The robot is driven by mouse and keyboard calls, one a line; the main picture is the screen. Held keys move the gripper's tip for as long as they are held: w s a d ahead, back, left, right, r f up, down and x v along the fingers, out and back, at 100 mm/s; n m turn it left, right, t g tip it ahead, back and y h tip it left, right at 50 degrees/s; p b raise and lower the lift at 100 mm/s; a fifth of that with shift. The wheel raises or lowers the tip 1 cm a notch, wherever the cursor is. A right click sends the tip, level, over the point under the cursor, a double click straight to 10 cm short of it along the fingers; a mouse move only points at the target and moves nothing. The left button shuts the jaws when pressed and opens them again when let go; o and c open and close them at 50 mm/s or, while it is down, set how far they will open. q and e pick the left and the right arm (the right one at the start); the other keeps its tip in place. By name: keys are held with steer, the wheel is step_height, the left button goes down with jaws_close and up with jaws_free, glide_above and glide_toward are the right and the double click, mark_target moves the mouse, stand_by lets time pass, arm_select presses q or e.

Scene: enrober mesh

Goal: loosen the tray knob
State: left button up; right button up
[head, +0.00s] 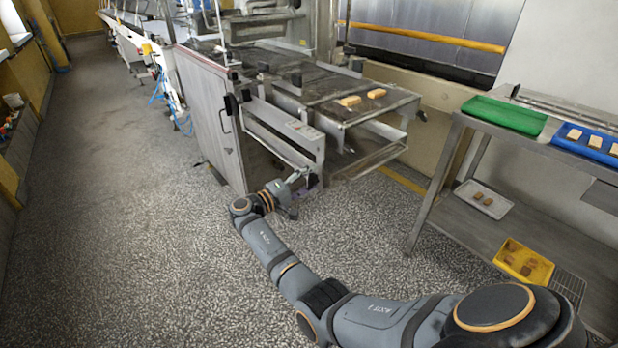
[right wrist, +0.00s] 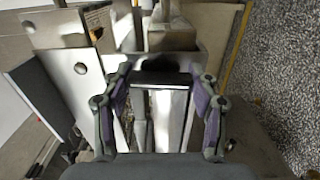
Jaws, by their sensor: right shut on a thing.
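My right gripper (head: 303,184) reaches the lower front end of the steel enrober machine (head: 222,120). In the right wrist view its two fingers (right wrist: 160,76) are on either side of a dark knob (right wrist: 161,79) in front of bright metal plates. The gripper is shut on this knob, which I take to be the tray knob. In the head view the knob is hidden by the gripper. How far the knob is turned cannot be told. My left gripper is in neither view.
Two orange-brown bars (head: 348,101) lie on the machine's mesh belt (head: 325,88). At right a steel rack (head: 446,170) holds a green tray (head: 504,115), a blue tray (head: 572,134), a white tray (head: 468,190) and a yellow tray (head: 508,262). The speckled floor at left is clear.

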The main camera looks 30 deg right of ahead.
steer(key=shift+n, duration=0.4)
steer(key=o, duration=1.2)
steer(key=shift+c, duration=0.2)
steer(key=shift+a, duration=0.1)
steer(key=a, duration=0.7)
steer(key=shift+s+a, duration=0.15)
steer(key=shift+s, duration=0.1)
steer(key=shift+f, duration=0.1)
